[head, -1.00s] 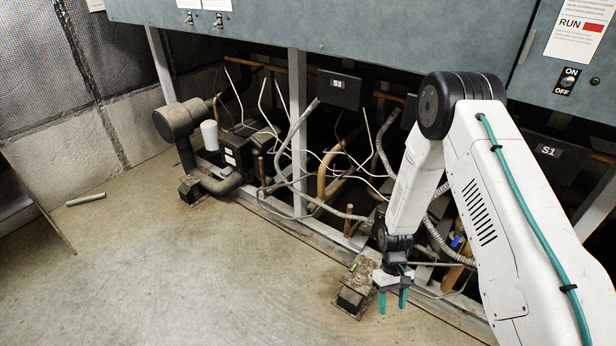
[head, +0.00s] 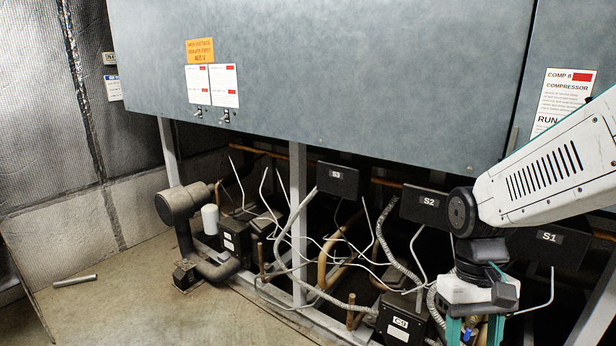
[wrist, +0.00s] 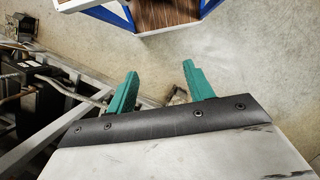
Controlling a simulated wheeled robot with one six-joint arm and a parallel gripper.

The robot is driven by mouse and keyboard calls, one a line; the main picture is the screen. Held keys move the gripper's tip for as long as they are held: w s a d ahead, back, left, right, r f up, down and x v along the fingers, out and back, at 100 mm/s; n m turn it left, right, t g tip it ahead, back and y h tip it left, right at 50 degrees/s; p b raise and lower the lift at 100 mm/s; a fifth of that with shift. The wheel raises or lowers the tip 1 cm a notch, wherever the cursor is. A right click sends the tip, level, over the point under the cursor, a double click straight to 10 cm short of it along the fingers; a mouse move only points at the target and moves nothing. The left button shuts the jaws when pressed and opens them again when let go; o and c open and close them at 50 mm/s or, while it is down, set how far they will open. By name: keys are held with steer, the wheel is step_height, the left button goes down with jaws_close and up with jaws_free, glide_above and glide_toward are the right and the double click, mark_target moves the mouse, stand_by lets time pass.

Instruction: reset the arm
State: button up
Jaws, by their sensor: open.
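My gripper (head: 474,330) is at the lower right of the head view, in front of the rack's lower frame below the S2 and S1 boxes. Its teal fingers run off the bottom edge of that view. In the wrist view my gripper (wrist: 158,88) shows two teal fingers spread apart. Nothing is held between them; bare floor and a small blurred brownish thing lie beyond. My white arm reaches in from the right side of the head view.
The compressor rack's grey panel (head: 320,80) spans the top. Pipes, cables and dark boxes S3 (head: 338,180), S2 (head: 428,205) and S1 (head: 548,243) sit beneath it. A grey tube (head: 75,281) lies on the floor at left. Open floor (head: 130,315) is at lower left.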

steer(key=s+r+t, duration=0.5)
steer(key=s+r, duration=0.4)
steer(key=r, duration=0.1)
steer(key=shift+d+r, duration=0.15)
steer(key=shift+d, duration=0.1)
